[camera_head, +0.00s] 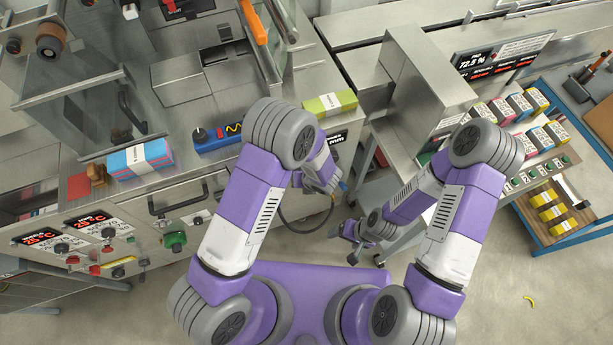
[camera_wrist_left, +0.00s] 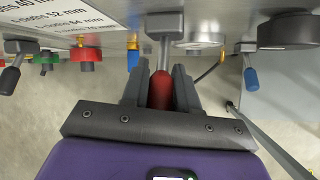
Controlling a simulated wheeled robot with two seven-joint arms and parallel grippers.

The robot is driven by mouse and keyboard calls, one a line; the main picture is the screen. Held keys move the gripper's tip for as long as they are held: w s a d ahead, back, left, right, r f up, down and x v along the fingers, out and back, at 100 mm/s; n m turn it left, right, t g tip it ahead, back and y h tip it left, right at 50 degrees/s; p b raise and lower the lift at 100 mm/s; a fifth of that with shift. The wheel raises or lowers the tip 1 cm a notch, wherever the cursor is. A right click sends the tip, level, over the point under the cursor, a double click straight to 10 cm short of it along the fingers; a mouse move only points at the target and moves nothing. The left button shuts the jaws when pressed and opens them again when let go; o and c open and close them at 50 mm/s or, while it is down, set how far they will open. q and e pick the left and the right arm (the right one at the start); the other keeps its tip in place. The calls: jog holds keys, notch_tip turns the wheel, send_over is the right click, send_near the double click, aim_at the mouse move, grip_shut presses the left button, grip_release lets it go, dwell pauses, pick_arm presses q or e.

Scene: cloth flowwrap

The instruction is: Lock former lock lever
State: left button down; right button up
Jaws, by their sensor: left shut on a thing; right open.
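A lever with a red grip (camera_wrist_left: 160,92) hangs from a metal stem on the machine's front panel in the left wrist view. My left gripper (camera_wrist_left: 161,82) is shut on this red grip, one dark finger on each side. No label naming the lever as the former lock shows. In the head view my left gripper (camera_head: 325,184) is at the machine's right end, and the red lever is hidden there by my arm. My right gripper (camera_head: 352,240) is open and empty, low in front of the machine and clear of it.
A blue-handled lever (camera_wrist_left: 250,80) is right of the held lever; a black-handled lever (camera_wrist_left: 9,79) is far left. Red (camera_wrist_left: 87,58) and green (camera_wrist_left: 46,58) knobs sit between. A blue-framed table (camera_head: 548,245) with coloured packs stands at right. The floor (camera_head: 490,300) has free room.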

pick_arm(q)
jog(key=shift+s, duration=0.1)
jog(key=c, duration=0.9)
grip_release()
jog(key=shift+c, duration=0.2)
jog(key=shift+r, duration=0.1)
jog(key=p+v, duration=0.1)
jog(key=v, duration=0.6)
jog(key=shift+r, duration=0.15)
jog(key=shift+s+d, duration=0.1)
jog(key=shift+d, duration=0.05)
